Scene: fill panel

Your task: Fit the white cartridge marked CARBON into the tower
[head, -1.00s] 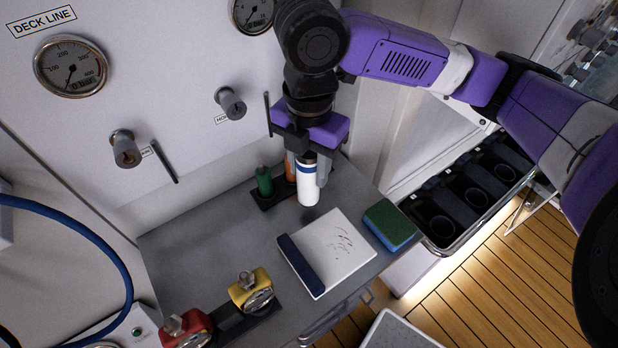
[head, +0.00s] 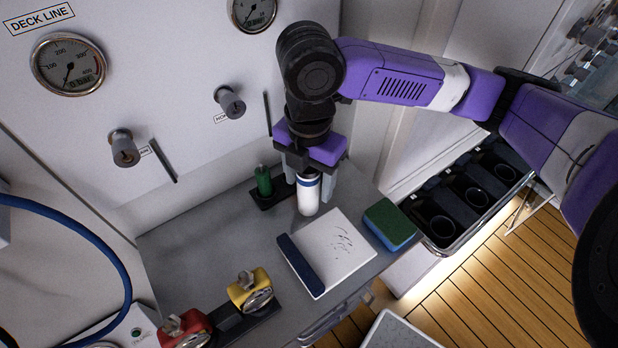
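A white cartridge (head: 309,197) with a blue band near its top hangs almost upright between the fingers of my gripper (head: 309,180). My gripper points down and is shut on it. No CARBON marking can be read on it from here. The cartridge is just behind the white notepad in the picture and right of the black rack; I cannot tell whether its lower end touches the counter. A green cartridge (head: 264,181) stands in the black rack (head: 268,203); the rack's right part is hidden by my gripper. I cannot pick out the tower for certain.
The grey counter (head: 200,235) is clear at centre left. On it are a notepad (head: 345,250), a green-blue sponge (head: 389,224), and yellow (head: 249,290) and red (head: 186,328) valve pieces. A wall panel with gauges (head: 68,64) and knobs (head: 229,102) stands behind.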

